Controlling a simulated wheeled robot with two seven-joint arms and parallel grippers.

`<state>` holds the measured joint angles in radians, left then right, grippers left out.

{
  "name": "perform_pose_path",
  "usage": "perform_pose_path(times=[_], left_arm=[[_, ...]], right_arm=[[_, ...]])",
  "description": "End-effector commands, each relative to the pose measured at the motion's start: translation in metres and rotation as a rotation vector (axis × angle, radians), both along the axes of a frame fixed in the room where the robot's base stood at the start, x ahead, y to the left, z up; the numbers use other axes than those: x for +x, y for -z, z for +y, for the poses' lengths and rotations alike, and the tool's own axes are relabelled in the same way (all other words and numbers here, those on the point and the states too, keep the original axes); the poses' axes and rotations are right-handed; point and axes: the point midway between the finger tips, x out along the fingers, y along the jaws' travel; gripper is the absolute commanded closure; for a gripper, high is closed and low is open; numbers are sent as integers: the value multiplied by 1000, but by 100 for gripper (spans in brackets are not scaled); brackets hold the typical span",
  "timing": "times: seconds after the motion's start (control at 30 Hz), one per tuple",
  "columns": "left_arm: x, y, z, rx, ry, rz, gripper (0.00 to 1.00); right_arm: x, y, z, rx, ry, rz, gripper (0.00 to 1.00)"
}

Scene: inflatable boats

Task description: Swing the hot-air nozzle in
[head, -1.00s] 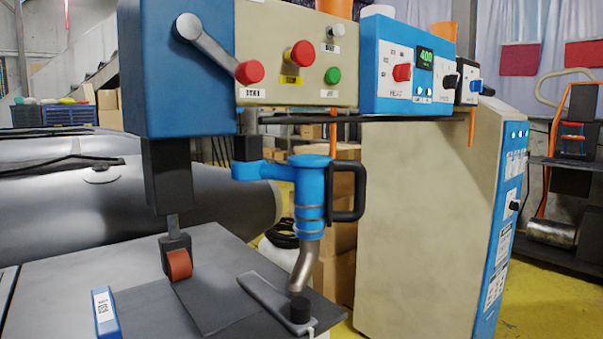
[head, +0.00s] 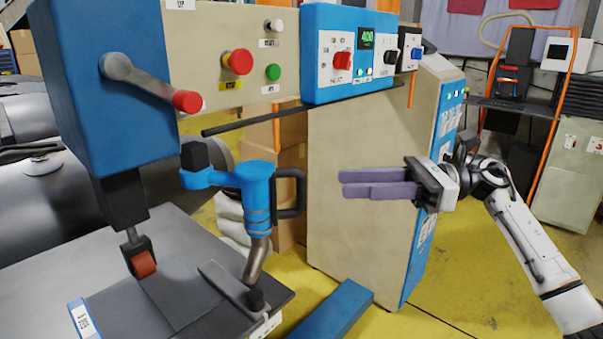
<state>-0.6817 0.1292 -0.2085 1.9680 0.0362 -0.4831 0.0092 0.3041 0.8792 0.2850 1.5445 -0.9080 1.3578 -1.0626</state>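The blue hot-air nozzle unit (head: 257,195) hangs on a short blue arm below the machine head. Its bent metal tube (head: 257,260) points down to a black tip by a flat grey plate (head: 228,284). A black D-shaped handle (head: 301,192) sits on its right side. My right gripper (head: 342,182) has two purple fingers pointing left at the handle, with clear space between. The fingers look slightly apart, seen nearly edge-on, with nothing between them. My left gripper is out of view.
The welding machine's blue head (head: 105,75) carries a red-knobbed lever (head: 187,101). A pressing roller (head: 144,263) hangs over the grey table (head: 60,255). A beige cabinet (head: 350,215) stands behind my fingers. A blue beam (head: 335,312) lies low in front. Yellow floor is open at right.

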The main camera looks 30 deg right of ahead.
Motion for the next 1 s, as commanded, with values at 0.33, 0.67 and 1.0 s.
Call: perform_pose_path(times=[0.33, 0.67, 1.0], left_arm=[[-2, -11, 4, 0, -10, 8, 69], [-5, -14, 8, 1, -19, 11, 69], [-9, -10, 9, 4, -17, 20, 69]], right_arm=[[27, -3, 55, 5, -5, 0, 67], [43, 0, 87, 5, -3, 2, 67], [44, 1, 88, 5, -2, 2, 76]])
